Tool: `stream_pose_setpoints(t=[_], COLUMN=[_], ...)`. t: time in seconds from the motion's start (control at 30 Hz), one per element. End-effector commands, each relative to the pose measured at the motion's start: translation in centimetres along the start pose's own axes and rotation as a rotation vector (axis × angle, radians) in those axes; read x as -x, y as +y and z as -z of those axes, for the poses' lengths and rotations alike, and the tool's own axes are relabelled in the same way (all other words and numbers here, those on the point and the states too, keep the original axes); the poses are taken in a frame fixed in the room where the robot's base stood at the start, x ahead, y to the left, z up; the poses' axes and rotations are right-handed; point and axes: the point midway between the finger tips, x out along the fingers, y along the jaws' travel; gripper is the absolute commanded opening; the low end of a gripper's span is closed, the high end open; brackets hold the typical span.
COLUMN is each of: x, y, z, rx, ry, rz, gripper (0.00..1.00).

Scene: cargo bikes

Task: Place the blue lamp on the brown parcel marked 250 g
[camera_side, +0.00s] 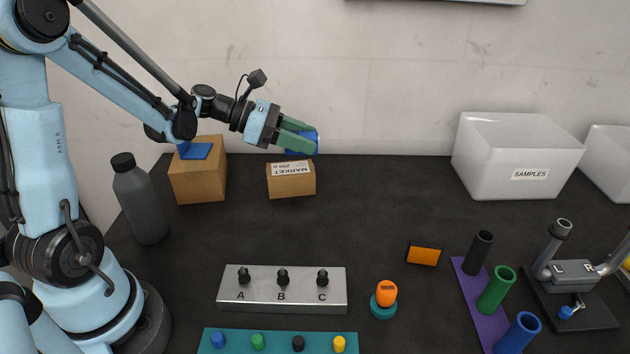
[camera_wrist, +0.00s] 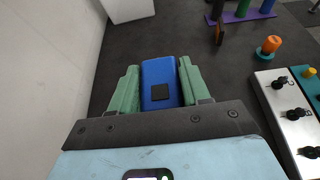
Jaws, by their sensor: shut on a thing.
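My gripper (camera_side: 304,134) is shut on the blue lamp (camera_side: 315,142), its green fingers on either side of it. In the wrist view the lamp (camera_wrist: 159,72) lies between the fingers and shows a black square on its face. The small brown parcel (camera_side: 292,187) stands on the dark table below the gripper, with a white label reading MARKET and smaller print that looks like 250 g. The lamp appears just above the parcel's top, toward its right; I cannot tell whether they touch. The parcel is hidden in the wrist view.
A larger brown box (camera_side: 197,183) with a blue piece on top stands left of the parcel. A grey bottle (camera_side: 141,203) is further left. A SAMPLES bin (camera_side: 490,178) stands at right. A grey A-B-C panel (camera_side: 282,301) lies in front.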

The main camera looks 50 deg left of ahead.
Motion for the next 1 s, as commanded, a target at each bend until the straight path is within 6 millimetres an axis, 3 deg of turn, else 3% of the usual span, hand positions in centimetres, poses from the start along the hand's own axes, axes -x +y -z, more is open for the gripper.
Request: stream_pose_setpoints(t=[0.4, 0.63, 1.0], x=[1.1, 1.1, -0.2], y=[5.5, 6.2, 6.2], z=[4.4, 5.5, 8.7], rx=[0.0, -0.002, -0.001], ry=[0.0, 0.0, 0.0], rz=[0.0, 0.002, 0.002], gripper=[0.15, 0.15, 0.15])
